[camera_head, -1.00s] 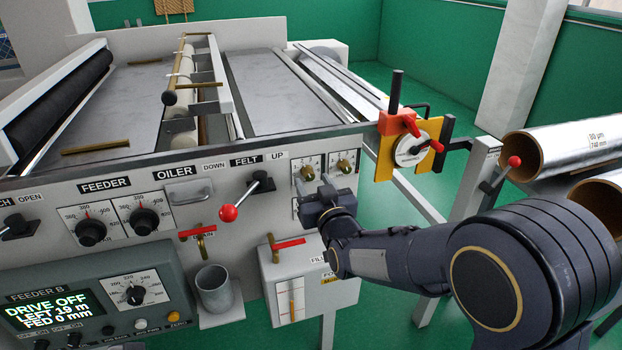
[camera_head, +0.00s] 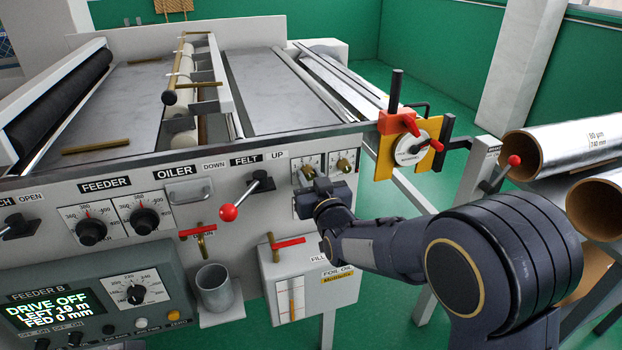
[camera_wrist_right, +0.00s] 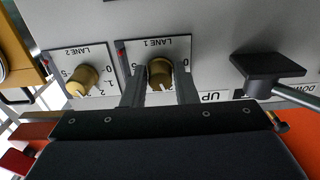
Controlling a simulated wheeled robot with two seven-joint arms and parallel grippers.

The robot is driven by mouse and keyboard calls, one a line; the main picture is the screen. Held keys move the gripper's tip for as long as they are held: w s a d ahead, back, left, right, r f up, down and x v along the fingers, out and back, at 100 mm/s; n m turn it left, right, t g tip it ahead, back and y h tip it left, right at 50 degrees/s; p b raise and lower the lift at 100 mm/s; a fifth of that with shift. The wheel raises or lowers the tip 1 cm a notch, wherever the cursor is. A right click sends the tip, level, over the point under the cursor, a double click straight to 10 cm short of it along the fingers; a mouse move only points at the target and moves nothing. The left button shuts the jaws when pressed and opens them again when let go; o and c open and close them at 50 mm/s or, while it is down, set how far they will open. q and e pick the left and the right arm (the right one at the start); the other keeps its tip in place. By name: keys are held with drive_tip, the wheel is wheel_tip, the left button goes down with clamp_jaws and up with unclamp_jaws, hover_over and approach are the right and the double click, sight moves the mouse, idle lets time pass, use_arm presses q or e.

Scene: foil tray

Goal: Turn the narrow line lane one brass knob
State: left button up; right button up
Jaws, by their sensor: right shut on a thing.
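The lane one brass knob (camera_wrist_right: 160,72) sits on a white dial plate marked LANE 1 in the right wrist view, which looks at the panel upside down. In the head view this knob (camera_head: 308,171) is the left one of a pair. My right gripper (camera_head: 306,180) reaches it from below right. In the right wrist view its two fingers (camera_wrist_right: 160,84) stand one on each side of the knob, shut on it. The lane two brass knob (camera_wrist_right: 82,80) is beside it and free; it also shows in the head view (camera_head: 344,162). My left gripper is out of view.
The felt lever with a red ball (camera_head: 229,212) juts out left of the knobs. A yellow bracket with a red handle (camera_head: 405,122) stands at the right. An oil box (camera_head: 312,290) and a metal cup (camera_head: 214,289) are below. Foil rolls (camera_head: 565,147) lie at far right.

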drive_tip(key=shift+f+m+b, duration=0.2)
drive_tip(key=shift+m+b, duration=1.8)
drive_tip(key=shift+b, duration=0.75)
drive_tip(key=m+b, duration=0.2)
drive_tip(key=shift+r+m, duration=0.1)
drive_tip(key=shift+m, duration=0.2)
drive_tip(key=shift+r+m+b, duration=0.1)
drive_tip(key=shift+m+b, duration=0.5)
drive_tip(key=shift+b, duration=0.1)
drive_tip(key=o, duration=1)
drive_tip(key=v, duration=0.8)
